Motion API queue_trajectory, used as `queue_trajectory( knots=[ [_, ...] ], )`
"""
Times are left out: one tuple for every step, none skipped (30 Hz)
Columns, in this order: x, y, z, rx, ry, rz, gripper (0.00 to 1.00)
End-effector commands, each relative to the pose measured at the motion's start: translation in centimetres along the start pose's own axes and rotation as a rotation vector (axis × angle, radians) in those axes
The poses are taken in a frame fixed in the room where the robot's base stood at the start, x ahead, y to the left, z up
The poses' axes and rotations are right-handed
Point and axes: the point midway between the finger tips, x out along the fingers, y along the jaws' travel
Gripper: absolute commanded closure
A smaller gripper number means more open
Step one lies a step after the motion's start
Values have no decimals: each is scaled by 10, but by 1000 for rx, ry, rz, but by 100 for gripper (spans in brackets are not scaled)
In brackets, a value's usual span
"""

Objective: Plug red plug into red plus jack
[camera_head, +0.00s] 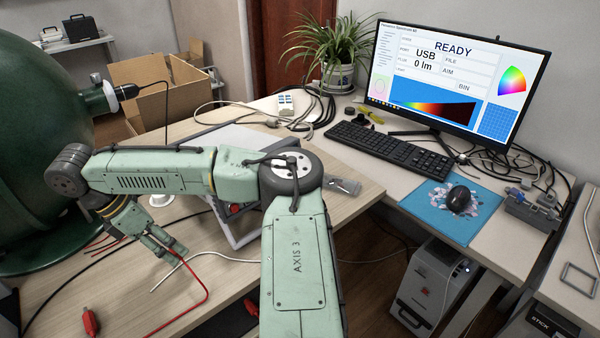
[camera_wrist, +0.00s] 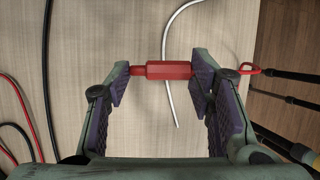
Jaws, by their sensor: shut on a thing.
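My gripper (camera_head: 168,252) is low over the wooden table at the left in the head view. In the wrist view my gripper (camera_wrist: 165,72) is shut on a red plug (camera_wrist: 170,70), which lies crosswise between the fingertips. In the head view a red cable (camera_head: 205,285) runs from by the gripper toward the bottom edge. Another red plug (camera_head: 90,322) lies at the lower left. A light-framed device (camera_head: 246,232) with a red part stands behind my arm, mostly hidden. I cannot make out the red plus jack.
A large dark green sphere (camera_head: 40,130) stands at the left. A white cable (camera_head: 205,258) and a black cable (camera_head: 60,275) cross the table near my gripper. A monitor (camera_head: 455,80), keyboard (camera_head: 390,148) and blue mat (camera_head: 425,205) are on the right desk.

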Motion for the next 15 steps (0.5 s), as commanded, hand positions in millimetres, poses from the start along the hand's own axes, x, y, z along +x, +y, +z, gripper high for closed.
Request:
queue_trajectory(
  knots=[
    [3,0,-1,-1,1,-1,100],
    [4,0,-2,-1,1,-1,100],
    [5,1,-2,-1,1,-1,100],
    [6,1,-3,-1,1,-1,100],
    [8,1,-3,-1,1,-1,100],
    [9,2,-4,-1,1,-1,100],
    [10,2,-4,-1,1,-1,100],
    [11,2,-4,-1,1,-1,100],
    [12,3,-5,0,0,0,100],
    [14,3,-5,0,0,0,100],
    [15,3,-6,0,0,0,100],
    [16,3,-6,-1,1,-1,100],
    [17,4,-7,-1,1,-1,100],
    [18,4,-7,-1,1,-1,100],
    [20,4,-8,-1,1,-1,100]
  ],
)
